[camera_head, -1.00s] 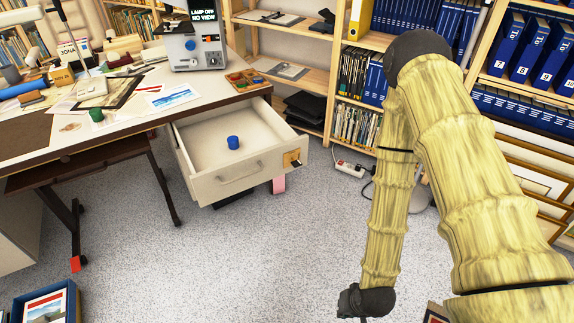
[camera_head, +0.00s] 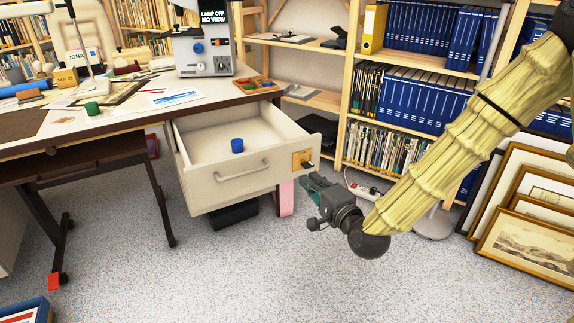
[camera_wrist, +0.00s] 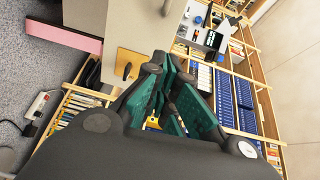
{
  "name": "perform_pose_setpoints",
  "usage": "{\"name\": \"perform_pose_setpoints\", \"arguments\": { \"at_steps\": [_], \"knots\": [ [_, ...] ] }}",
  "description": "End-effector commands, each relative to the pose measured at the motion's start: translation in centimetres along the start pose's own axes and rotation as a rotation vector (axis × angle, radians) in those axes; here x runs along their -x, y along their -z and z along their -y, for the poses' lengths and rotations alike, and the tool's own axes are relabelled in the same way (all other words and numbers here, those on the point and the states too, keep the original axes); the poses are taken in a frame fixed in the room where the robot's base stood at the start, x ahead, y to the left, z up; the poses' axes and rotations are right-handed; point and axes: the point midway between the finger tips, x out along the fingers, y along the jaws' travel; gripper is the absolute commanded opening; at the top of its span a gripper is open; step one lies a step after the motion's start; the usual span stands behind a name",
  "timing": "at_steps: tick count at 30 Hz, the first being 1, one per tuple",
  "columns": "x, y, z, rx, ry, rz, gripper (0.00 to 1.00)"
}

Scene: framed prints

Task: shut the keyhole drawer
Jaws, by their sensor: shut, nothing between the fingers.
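The keyhole drawer (camera_head: 236,182) hangs open under the desk in the head view. It is pale, with a bar handle (camera_head: 242,171) and a wooden plate with a dark key or keyhole (camera_head: 302,160) at its right front corner. A blue cylinder (camera_head: 237,146) stands inside it. My gripper (camera_head: 308,183) is shut and empty, just right of the drawer's front corner and a little below the plate. In the wrist view my gripper (camera_wrist: 178,92) shows its green fingers close to the wooden plate (camera_wrist: 125,68); I cannot tell whether they touch.
The desk (camera_head: 120,115) carries papers, a wooden tray (camera_head: 257,84) and a grey machine (camera_head: 203,45). Shelves with blue binders (camera_head: 415,95) stand behind. Framed prints (camera_head: 530,235) lean at the right. A power strip (camera_head: 362,190) lies on the floor. The floor before the drawer is clear.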

Motion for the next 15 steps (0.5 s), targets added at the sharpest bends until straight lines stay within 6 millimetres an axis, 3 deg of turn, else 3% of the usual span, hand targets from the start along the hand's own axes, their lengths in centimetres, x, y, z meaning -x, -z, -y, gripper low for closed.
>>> {"name": "perform_pose_setpoints", "arguments": {
  "at_steps": [8, 15],
  "knots": [
    [-1.4, 0.1, 1.2, -0.029, 0.046, 0.000, 0.00],
    [-5.0, 0.1, 1.3, -0.027, 0.045, 0.001, 0.00]
  ]
}}
